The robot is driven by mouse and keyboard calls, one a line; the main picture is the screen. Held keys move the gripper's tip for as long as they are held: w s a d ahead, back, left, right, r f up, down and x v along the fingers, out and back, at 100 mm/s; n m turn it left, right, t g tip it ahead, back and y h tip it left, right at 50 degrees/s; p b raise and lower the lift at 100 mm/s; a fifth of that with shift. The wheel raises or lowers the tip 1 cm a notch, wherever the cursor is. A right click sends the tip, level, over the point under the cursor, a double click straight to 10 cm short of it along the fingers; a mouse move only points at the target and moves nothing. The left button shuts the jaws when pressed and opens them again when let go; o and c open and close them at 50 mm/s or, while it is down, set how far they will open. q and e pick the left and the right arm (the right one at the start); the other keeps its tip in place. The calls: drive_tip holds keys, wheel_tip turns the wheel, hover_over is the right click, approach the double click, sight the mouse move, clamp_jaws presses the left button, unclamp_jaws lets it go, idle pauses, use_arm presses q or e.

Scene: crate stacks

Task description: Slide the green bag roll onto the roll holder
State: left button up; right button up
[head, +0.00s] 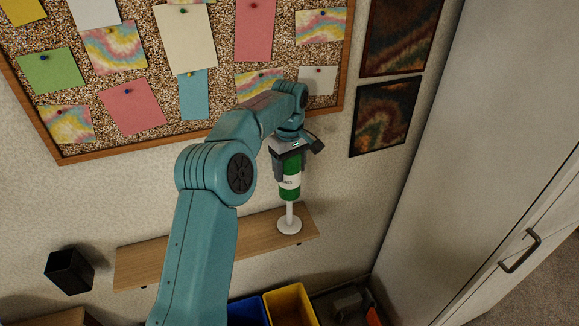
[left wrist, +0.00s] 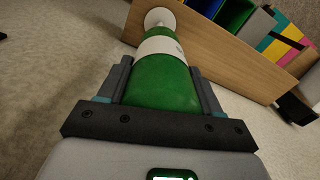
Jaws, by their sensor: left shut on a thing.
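The green bag roll (head: 291,192) with a white label band is upright in my left gripper (head: 289,170), which is shut on its upper part. In the left wrist view the roll (left wrist: 163,84) lies between the two fingers of the gripper (left wrist: 160,72). The white roll holder (head: 289,226) has a round base and a thin post, standing on the wooden shelf. The post shows just below the roll and lines up with it. Its top is hidden, so I cannot tell how far it is inside the roll. The holder's white base (left wrist: 157,15) shows past the roll's far end.
The wooden shelf (head: 225,248) is otherwise bare. A black pen cup (head: 69,271) is at its left. Blue and yellow (head: 291,304) crates are below. A pinboard (head: 150,143) is on the wall behind my arm, and a white cabinet (head: 470,160) is at right.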

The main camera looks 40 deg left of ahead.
sight(290, 183)
use_arm(q)
drive_tip(key=shift+f+b, duration=4.35)
drive_tip(key=shift+f, duration=2.4)
drive_tip(key=o, duration=1.3)
drive_tip(key=shift+c, duration=0.2)
wheel_tip(290, 183, up, 8)
drive_tip(key=shift+f+p, duration=0.2)
drive_tip(key=shift+p, duration=0.1)
wheel_tip(290, 183, up, 8)
drive_tip(key=p, duration=0.2)
drive_tip(key=shift+f+p, duration=0.2)
drive_tip(key=shift+p, duration=0.2)
drive_tip(key=shift+r, duration=0.6)
